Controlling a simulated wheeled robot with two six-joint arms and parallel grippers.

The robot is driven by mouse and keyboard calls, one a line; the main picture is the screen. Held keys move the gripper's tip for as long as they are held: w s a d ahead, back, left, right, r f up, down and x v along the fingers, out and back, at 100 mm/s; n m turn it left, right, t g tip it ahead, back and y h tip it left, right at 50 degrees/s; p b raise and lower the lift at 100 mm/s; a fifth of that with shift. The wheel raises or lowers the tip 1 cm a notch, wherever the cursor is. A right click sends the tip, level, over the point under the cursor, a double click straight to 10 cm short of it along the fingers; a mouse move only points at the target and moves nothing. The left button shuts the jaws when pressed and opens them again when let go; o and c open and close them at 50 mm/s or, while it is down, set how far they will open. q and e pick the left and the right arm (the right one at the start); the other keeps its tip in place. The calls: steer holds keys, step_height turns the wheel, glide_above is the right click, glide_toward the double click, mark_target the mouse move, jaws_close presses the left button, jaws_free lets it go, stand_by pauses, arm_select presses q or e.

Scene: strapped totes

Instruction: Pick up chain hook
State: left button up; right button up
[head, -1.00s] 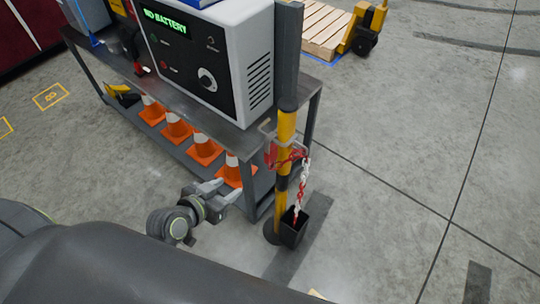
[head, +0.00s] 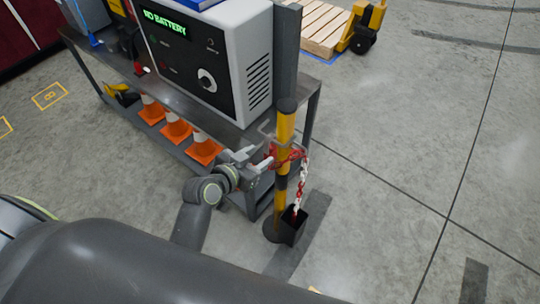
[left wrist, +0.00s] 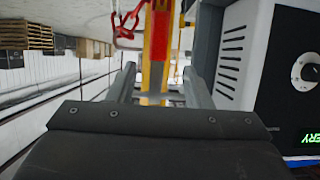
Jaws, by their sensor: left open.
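The red chain hook (head: 273,154) hangs at the yellow-and-black striped post (head: 281,190), by a grey bracket. A red-and-white chain (head: 302,180) runs down from it into a black holder (head: 294,226). My left gripper (head: 258,157) is open and empty, just left of the post at about hook height. In the left wrist view, its two fingers (left wrist: 158,84) point at the post (left wrist: 157,50), which shows between them. There the red hook (left wrist: 126,24) is at the top, left of the post, outside the fingers. My right gripper is not in view.
A grey metal cart (head: 311,104) stands directly behind the gripper, carrying a "NO BATTERY" box (head: 213,62). Orange cones (head: 176,130) sit on its lower shelf. A pallet jack with a wooden pallet (head: 318,29) is behind. The floor to the right is clear.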

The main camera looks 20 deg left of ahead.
mark_target(265, 154)
arm_select(q)
steer(key=shift+f+p+x, duration=0.15)
steer(key=shift+p+x, duration=0.05)
steer(key=shift+x, duration=1.35)
steer(key=shift+f+p+x, duration=0.1)
steer(key=shift+p+x, duration=0.1)
steer(key=shift+x, duration=1.35)
steer(key=shift+s+d, duration=0.1)
steer(key=shift+s, duration=0.1)
jaws_close()
